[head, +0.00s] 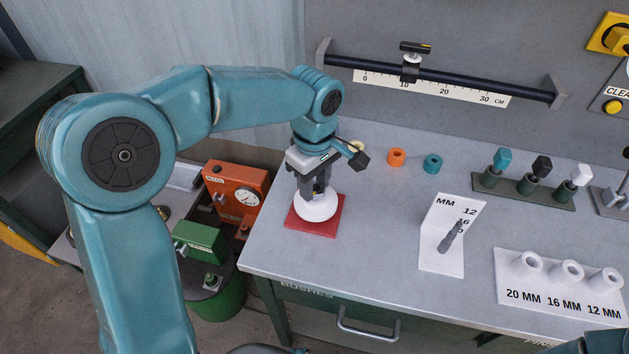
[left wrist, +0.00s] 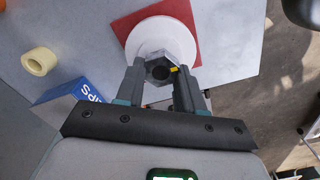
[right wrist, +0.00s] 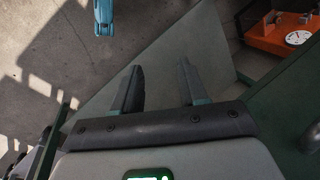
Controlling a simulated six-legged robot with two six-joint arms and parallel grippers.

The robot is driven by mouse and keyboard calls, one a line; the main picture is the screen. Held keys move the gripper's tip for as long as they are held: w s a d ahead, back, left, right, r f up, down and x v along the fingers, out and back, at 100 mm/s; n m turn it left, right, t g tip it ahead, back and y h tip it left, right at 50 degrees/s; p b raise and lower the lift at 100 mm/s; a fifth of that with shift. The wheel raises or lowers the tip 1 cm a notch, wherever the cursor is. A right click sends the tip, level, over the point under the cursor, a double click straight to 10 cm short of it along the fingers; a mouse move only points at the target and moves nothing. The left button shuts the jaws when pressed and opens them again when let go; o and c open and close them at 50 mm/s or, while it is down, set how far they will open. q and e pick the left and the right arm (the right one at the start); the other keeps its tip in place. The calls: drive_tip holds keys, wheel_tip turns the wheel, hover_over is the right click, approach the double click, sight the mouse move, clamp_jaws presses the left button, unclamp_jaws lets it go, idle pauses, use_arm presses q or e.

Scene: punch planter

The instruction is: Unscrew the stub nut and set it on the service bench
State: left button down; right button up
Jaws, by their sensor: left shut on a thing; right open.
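My left gripper (head: 317,190) points down over a white round base (head: 318,208) on a red square mat (head: 330,226), near the left edge of the grey bench (head: 370,260). My right gripper (right wrist: 160,75) is open and empty, away from the nut.
An orange ring (head: 396,157) and a teal ring (head: 432,163) lie behind. A folded MM card (head: 440,260), a white bushing plate (head: 560,290) and a rack of coloured pegs (head: 525,190) stand to the right. An orange gauge box (head: 237,187) stands left of the bench.

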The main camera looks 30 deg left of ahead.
sight(315, 189)
use_arm(q)
drive_tip(key=shift+r+p, duration=1.35)
drive_tip(key=shift+r, duration=0.5)
drive_tip(key=shift+m, duration=0.3)
